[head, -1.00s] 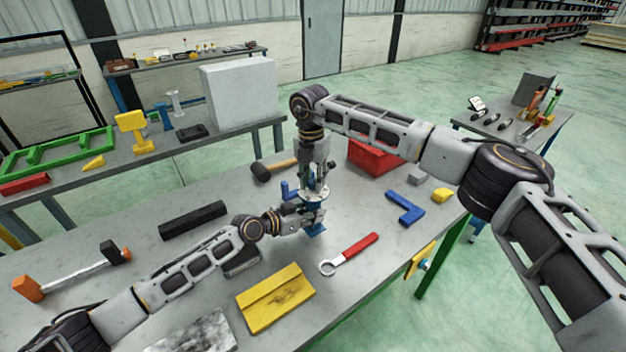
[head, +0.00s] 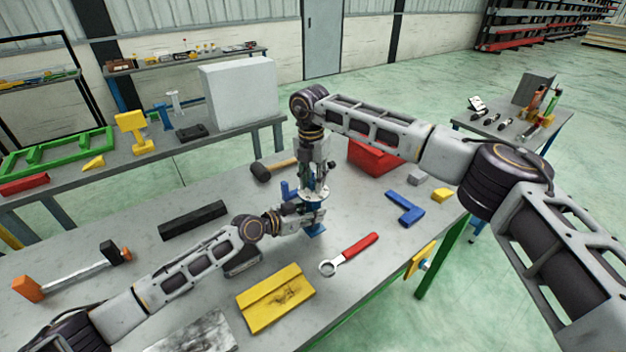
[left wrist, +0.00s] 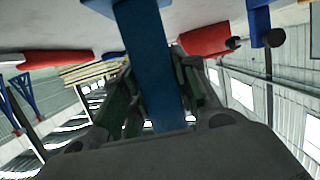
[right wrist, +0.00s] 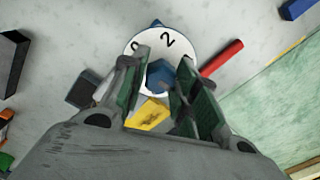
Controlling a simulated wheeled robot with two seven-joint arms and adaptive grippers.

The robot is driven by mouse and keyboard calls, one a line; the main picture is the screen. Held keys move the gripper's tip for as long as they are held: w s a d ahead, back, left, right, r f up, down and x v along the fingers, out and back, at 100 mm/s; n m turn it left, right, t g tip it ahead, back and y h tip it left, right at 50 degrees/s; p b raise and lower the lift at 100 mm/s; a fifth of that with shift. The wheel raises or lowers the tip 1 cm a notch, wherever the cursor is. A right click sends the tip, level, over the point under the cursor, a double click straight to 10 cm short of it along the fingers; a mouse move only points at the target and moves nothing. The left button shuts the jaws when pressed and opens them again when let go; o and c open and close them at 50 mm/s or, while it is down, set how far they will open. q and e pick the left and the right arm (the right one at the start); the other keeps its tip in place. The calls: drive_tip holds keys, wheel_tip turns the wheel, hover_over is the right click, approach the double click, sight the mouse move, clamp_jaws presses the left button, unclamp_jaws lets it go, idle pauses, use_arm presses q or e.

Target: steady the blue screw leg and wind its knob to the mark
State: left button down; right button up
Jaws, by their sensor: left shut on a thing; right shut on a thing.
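The blue screw leg stands upright on the table, its blue foot (head: 316,231) showing below my left gripper (head: 312,214). In the left wrist view its blue post (left wrist: 150,65) runs between my left fingers, which are shut on it. A white round dial (head: 314,196) sits at the top of the leg. In the right wrist view the dial (right wrist: 180,42) shows the numbers 0 and 2, and a small blue pointer sticks out at its far rim. My right gripper (right wrist: 161,82) points down from above, shut on the blue knob (right wrist: 160,74) at the dial's centre.
A red-handled ring wrench (head: 350,254) and a yellow block (head: 275,298) lie in front.

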sight(312, 179)
drive_tip(key=shift+d+f, duration=0.15)
drive_tip(key=shift+f, duration=0.1)
drive_tip(key=o, duration=1)
drive_tip(key=shift+w, duration=0.1)
drive_tip(key=shift+o, duration=0.2)
drive_tip(key=shift+r, duration=0.1)
drive_tip(key=shift+r, duration=0.15)
wheel_tip(312, 179, up, 12)
drive_tip(key=shift+a, duration=0.3)
drive_tip(key=shift+w, duration=0.1)
